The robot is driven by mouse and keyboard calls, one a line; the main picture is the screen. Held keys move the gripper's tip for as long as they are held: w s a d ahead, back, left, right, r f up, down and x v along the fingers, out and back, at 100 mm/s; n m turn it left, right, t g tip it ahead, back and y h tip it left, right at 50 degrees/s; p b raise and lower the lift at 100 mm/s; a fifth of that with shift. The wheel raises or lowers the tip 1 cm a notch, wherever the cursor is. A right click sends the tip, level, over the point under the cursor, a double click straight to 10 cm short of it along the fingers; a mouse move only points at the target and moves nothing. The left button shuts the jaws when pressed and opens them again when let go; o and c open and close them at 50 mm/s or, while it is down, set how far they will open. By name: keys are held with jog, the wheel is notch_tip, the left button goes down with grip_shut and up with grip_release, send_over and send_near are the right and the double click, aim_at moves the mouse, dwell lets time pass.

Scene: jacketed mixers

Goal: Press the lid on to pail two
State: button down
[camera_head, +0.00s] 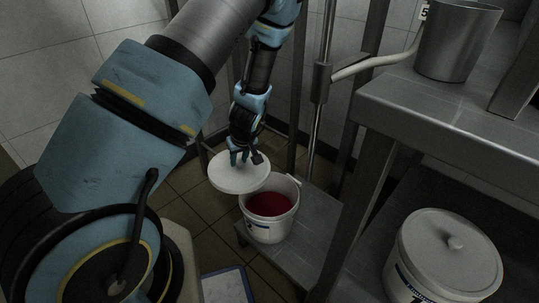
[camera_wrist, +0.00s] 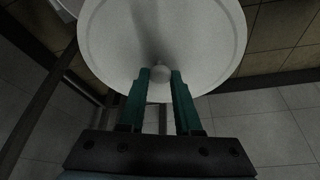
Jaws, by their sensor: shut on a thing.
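My gripper (camera_head: 243,155) is shut on the knob of a round white lid (camera_head: 232,178). In the wrist view the two green fingers of my gripper (camera_wrist: 160,77) close on the knob, and the lid (camera_wrist: 195,40) spreads out beyond them. The lid is above and to the left of an open white pail (camera_head: 269,228) holding dark red contents (camera_head: 270,204), and overlaps the pail's rim in the picture. Whether it touches the rim I cannot tell. The pail stands on a low grey metal platform. I cannot read a number on it.
A second white pail (camera_head: 409,283) with its lid on (camera_head: 450,255) stands at the lower right. A steel bench (camera_head: 450,118) carries a metal pot (camera_head: 455,40). A pipe and upright posts stand behind the open pail. A blue-edged panel (camera_head: 226,286) lies at the bottom.

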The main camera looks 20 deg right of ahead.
jog(key=r+p, duration=0.2)
send_over(266, 173)
jog(key=s, duration=0.2)
jog(key=shift+w+f+n, duration=0.15)
jog(key=shift+f+n, duration=0.05)
jog(key=shift+n, duration=0.1)
jog(key=shift+s+d+f, duration=0.15)
jog(key=shift+s+d, duration=0.1)
jog(key=shift+s, duration=0.05)
notch_tip(266, 173, down, 6)
jog(key=b, duration=0.5)
jog(key=shift+f, duration=0.15)
jog(key=shift+s+p, duration=0.1)
jog(key=shift+p, duration=0.35)
jog(key=shift+f, duration=0.1)
dwell(1.8)
jog(key=c, duration=0.5)
grip_release()
